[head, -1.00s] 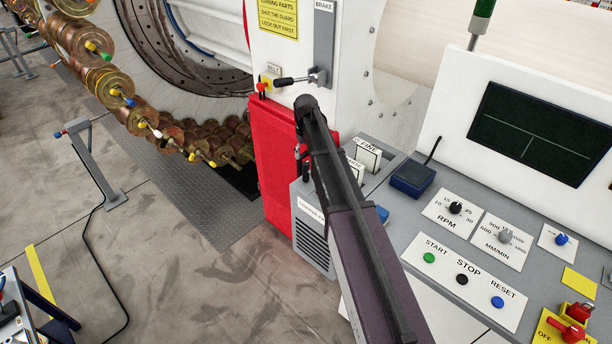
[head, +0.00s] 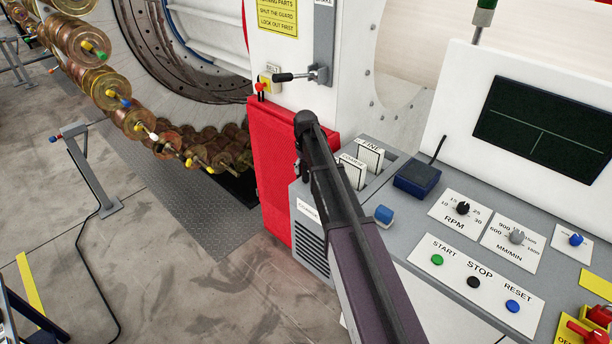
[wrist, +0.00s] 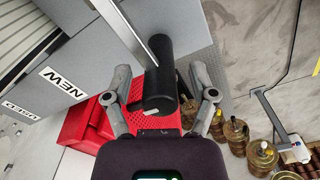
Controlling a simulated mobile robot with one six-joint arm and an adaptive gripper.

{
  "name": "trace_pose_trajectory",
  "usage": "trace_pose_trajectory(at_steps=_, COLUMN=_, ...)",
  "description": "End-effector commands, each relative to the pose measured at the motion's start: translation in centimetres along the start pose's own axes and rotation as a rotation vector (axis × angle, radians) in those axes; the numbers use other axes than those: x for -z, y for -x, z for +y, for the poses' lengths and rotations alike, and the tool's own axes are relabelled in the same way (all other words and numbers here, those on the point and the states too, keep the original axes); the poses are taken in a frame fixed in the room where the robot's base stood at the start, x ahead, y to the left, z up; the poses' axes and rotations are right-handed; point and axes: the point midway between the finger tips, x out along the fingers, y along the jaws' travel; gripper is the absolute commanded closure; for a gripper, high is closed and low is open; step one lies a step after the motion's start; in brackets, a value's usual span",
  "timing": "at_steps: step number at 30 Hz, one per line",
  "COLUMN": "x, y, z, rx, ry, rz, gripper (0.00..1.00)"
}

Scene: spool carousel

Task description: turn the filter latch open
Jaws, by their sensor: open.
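A black cylinder (wrist: 160,88) with a flat grey bar at its upper end stands between my fingers in the wrist view. It looks like a latch handle, but I cannot tell for sure. My gripper (wrist: 159,72) is open, with one finger on each side of it; contact is not clear. In the head view my arm hides most of my gripper, in front of the red panel and beside the grey cabinet (head: 300,235). That cabinet has a louvred side and a partly covered "CHANGE" label (head: 308,210). No latch shows clearly in the head view.
The red panel (head: 275,180) stands close by. "COARSE" (head: 352,172) and "FINE" (head: 370,156) cards and a blue knob (head: 384,214) are right of my arm. A black-handled lever (head: 295,77) is above. Copper spools (head: 130,118) hang at left.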

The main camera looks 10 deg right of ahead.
Motion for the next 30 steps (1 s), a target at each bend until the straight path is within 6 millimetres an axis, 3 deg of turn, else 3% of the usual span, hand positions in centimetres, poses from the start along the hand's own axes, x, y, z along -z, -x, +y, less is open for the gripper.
trace_pose_trajectory(at_steps=6, x=0.0, y=-1.11, z=-0.01, rx=0.0, ry=0.0, rz=0.0, gripper=0.27)
trace_pose_trajectory(at_steps=19, x=0.0, y=-1.21, z=-0.01, rx=0.0, ry=0.0, rz=0.0, gripper=0.27)
trace_pose_trajectory(at_steps=20, x=0.0, y=-1.21, z=-0.01, rx=0.0, ry=0.0, rz=0.0, gripper=0.32)
trace_pose_trajectory(at_steps=24, x=0.0, y=-1.21, z=-0.01, rx=0.0, ry=0.0, rz=0.0, gripper=0.74)
trace_pose_trajectory(at_steps=27, x=0.0, y=-1.21, z=-0.01, rx=0.0, ry=0.0, rz=0.0, gripper=1.0)
trace_pose_trajectory(at_steps=30, x=-0.01, y=-1.21, z=-0.01, rx=0.0, ry=0.0, rz=0.0, gripper=1.0)
